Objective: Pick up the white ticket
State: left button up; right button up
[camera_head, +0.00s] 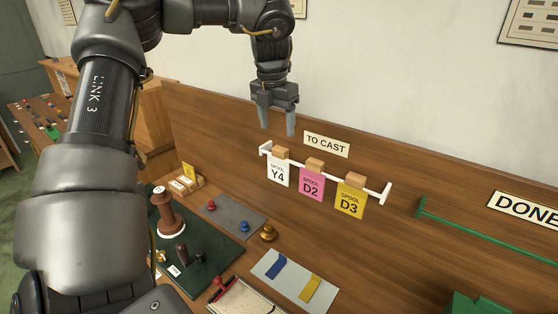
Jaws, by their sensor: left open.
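My left gripper (277,129) is open and empty, fingers pointing down. In the picture it is just above the white ticket's clip, with a gap between. I cannot tell its depth from the rail. My right gripper is not in view.
A "TO CAST" sign (327,145) is on the wooden back panel behind the rail. A green rail (480,236) runs at the right by the "DONE" sign (525,208). Below, the bench holds a brown spool (166,214), a grey mat (228,212) and a pale tray (292,291).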

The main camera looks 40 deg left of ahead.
aim_at(280, 148)
pick_arm(q)
jog(key=shift+w+a+f, duration=0.1)
jog(key=shift+w+f, duration=0.3)
jog(key=shift+f, duration=0.25)
jog(key=shift+w+f, duration=0.4)
jog(key=shift+f, duration=0.2)
jog(key=shift+s, duration=0.15)
jog(key=shift+s+f+p, duration=0.2)
jog(key=shift+p, duration=0.25)
jog(key=f, duration=0.1)
jog(key=f+p, duration=0.1)
jog(key=f, duration=0.1)
jog(key=w+f+p, duration=0.1)
jog(key=shift+a+f, duration=0.25)
jog(key=shift+f, duration=0.15)
jog(key=shift+s+d, duration=0.1)
jog(key=shift+c, duration=0.7)
jog(key=c, duration=1.2)
jog(key=shift+o, duration=0.2)
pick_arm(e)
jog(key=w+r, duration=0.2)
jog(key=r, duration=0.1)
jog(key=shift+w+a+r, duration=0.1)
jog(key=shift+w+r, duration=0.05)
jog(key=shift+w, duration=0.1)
